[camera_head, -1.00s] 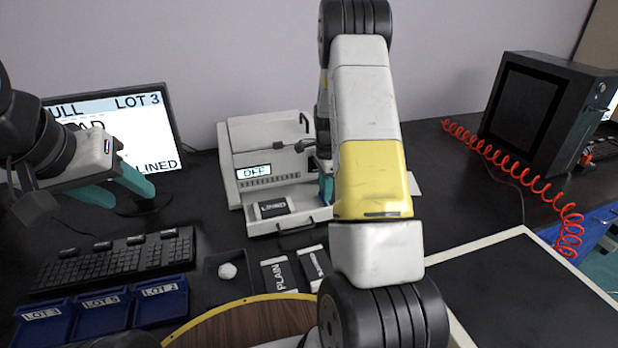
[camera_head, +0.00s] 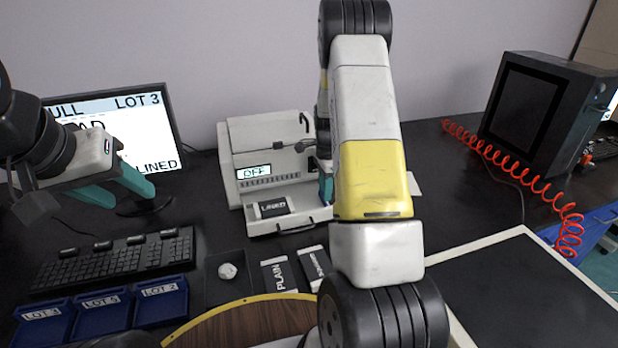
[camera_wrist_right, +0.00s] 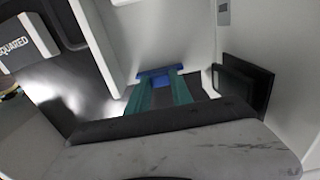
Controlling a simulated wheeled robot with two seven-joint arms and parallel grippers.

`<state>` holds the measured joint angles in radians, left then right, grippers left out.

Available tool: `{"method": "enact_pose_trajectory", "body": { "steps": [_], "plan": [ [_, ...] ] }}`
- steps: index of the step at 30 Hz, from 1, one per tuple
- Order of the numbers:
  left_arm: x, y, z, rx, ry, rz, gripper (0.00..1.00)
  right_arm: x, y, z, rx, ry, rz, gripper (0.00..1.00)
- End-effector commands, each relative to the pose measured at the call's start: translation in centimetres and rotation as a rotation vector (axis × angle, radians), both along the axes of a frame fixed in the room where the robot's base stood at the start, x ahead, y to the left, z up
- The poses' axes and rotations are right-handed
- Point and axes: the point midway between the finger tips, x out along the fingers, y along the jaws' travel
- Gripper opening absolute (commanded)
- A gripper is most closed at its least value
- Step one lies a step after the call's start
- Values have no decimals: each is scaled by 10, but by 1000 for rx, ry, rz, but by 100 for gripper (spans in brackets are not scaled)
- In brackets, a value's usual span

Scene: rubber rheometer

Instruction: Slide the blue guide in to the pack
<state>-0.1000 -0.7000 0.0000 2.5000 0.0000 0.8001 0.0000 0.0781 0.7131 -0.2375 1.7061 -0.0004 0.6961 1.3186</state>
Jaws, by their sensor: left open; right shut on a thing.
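The white rheometer (camera_head: 270,140) stands at the back middle of the bench, its small display reading OFF. A dark pack labelled LINED (camera_head: 272,209) lies on its front tray. In the right wrist view, the blue guide (camera_wrist_right: 156,76) lies at the teal fingertips of my right gripper (camera_wrist_right: 158,88), which is shut on it. In the head view my right arm hides most of this gripper, and I cannot tell there how far the guide sits from the pack. My left gripper (camera_head: 122,188) is open and empty, above the bench in front of the monitor.
Packs labelled PLAIN (camera_head: 279,274) and SQUARED (camera_wrist_right: 15,45) lie in front of the rheometer. A keyboard (camera_head: 112,262), blue lot trays (camera_head: 102,312) and a small dark tray (camera_head: 228,290) with a whitish lump are to the left. A red coiled hose (camera_head: 520,178) runs at the right.

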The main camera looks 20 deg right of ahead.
Motion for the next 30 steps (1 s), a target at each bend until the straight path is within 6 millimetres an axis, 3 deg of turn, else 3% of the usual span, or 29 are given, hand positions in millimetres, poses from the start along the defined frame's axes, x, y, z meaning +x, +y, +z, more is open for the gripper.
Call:
{"method": "enact_pose_trajectory", "body": {
  "steps": [14,24,30],
  "plan": [
    [0,0,0,0,0,0,49,1,2,1,0,-2,1,0],
    [0,0,0,0,0,0,49,1,68,1,1,-1,5,0],
    [0,0,0,0,0,0,49,1,79,1,0,-2,0,0]
  ]
}}
